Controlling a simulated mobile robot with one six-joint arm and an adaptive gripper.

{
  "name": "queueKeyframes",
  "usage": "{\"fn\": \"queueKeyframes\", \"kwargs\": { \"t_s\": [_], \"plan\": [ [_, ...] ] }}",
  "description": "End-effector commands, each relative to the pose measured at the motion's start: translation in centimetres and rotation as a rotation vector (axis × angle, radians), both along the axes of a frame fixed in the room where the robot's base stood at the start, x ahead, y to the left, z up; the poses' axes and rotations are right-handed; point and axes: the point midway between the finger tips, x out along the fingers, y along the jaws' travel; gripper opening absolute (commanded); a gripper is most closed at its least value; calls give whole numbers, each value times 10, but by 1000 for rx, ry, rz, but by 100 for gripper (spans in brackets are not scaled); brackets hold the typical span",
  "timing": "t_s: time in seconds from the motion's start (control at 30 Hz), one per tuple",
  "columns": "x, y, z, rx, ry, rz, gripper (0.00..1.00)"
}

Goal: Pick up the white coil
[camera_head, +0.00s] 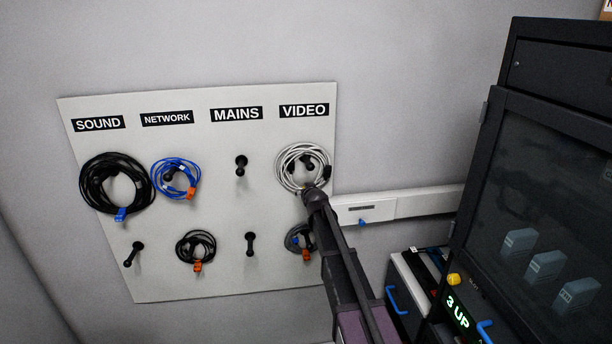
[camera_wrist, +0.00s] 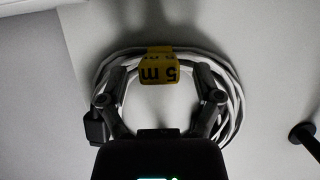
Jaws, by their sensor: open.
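The white coil (camera_head: 279,170) hangs on a black peg under the VIDEO label (camera_head: 304,110) at the board's upper right. It also shows in the wrist view (camera_wrist: 236,100), with a yellow "5 m" tag (camera_wrist: 158,70) at its top and a black connector (camera_wrist: 95,128) at its left. My gripper (camera_head: 313,188) is at the coil's lower edge in the head view. In the wrist view my gripper (camera_wrist: 160,82) is open, its fingers spread left and right in front of the coil, with the tag between them. Whether the fingers touch the cable cannot be told.
The pegboard (camera_head: 215,215) also holds a large black coil (camera_head: 84,180), a blue coil (camera_head: 160,188), a smaller black coil (camera_head: 181,248) and a dark grey coil (camera_head: 292,238) partly behind my arm. Two lower pegs and the upper MAINS peg are bare. A dark rack (camera_head: 500,75) stands at right.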

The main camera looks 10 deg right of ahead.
Motion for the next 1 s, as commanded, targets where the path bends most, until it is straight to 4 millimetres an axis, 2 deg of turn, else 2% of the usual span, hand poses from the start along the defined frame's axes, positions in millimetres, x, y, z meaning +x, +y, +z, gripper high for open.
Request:
{"fn": "queueKeyframes", "kwargs": {
  "t_s": [0.57, 0.67, 0.83, 0.87, 1.0],
  "plan": [
    [1, 0, 0, 0, 0, 0, 83],
    [1, 0, 0, 0, 0, 0, 56],
    [1, 0, 0, 0, 0, 0, 6],
    [1, 0, 0, 0, 0, 0, 0],
    [1, 0, 0, 0, -1, 0, 0]
  ]
}}
